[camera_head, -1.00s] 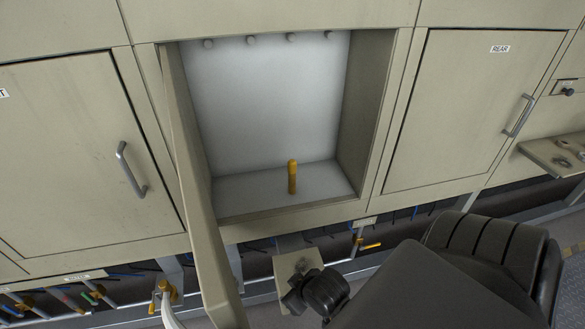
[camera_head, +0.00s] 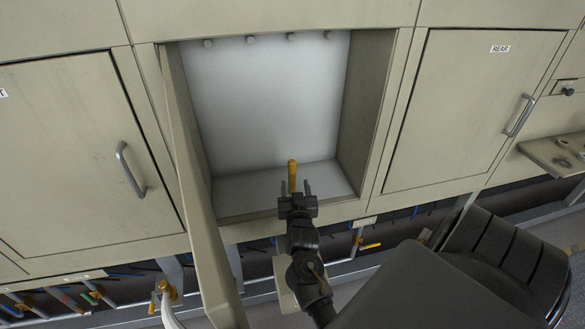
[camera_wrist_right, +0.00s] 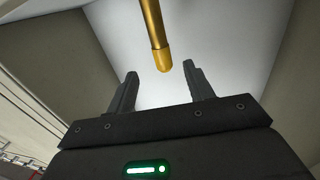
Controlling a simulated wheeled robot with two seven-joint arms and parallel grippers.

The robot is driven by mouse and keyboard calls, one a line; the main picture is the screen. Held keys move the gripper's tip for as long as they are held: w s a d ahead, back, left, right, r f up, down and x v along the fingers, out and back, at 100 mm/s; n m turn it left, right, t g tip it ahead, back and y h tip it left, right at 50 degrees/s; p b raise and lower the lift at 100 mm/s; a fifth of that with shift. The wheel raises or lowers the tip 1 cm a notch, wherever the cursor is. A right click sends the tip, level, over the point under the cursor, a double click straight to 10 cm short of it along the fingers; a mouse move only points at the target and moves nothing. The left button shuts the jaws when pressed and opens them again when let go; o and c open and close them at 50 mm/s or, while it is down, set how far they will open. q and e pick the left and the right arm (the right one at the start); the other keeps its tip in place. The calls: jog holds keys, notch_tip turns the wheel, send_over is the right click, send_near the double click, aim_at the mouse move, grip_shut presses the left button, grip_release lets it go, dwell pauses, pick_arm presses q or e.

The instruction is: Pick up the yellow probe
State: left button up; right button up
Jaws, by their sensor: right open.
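The yellow probe (camera_head: 292,176) stands upright on the floor of the open furnace compartment (camera_head: 240,190), near its front middle. Its lower part is hidden behind my right gripper in the head view. My right gripper (camera_head: 294,187) is open and empty at the compartment's front, its two fingers pointing at the probe. In the right wrist view, the probe (camera_wrist_right: 160,50) lies between and beyond the fingertips of the right gripper (camera_wrist_right: 160,72), with its rounded end toward the gap. No contact with the fingers shows. My left gripper is not in view.
The compartment's open door (camera_head: 200,190) stands out on its left side. Closed doors with handles flank it, at left (camera_head: 80,150) and right (camera_head: 470,110). The compartment's rear floor and left side are free.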

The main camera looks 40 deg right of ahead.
aim_at(293, 171)
jog(key=x, duration=0.4)
jog(key=shift+w+d, duration=0.25)
jog(key=shift+w, duration=0.05)
jog(key=shift+w+d, duration=0.25)
jog(key=shift+w, duration=0.05)
jog(key=shift+w+d+r+p, duration=0.15)
jog(key=shift+w+p, duration=0.1)
jog(key=shift+p, duration=0.1)
jog(key=x, duration=0.4)
jog(key=shift+w+d+p, duration=0.15)
jog(key=shift+w+p, duration=0.15)
jog(key=shift+p, duration=0.05)
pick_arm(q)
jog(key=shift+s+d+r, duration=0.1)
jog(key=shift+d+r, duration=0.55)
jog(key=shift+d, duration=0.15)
pick_arm(e)
jog(key=shift+c, duration=0.9)
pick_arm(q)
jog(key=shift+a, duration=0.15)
pick_arm(e)
jog(key=c, duration=0.9)
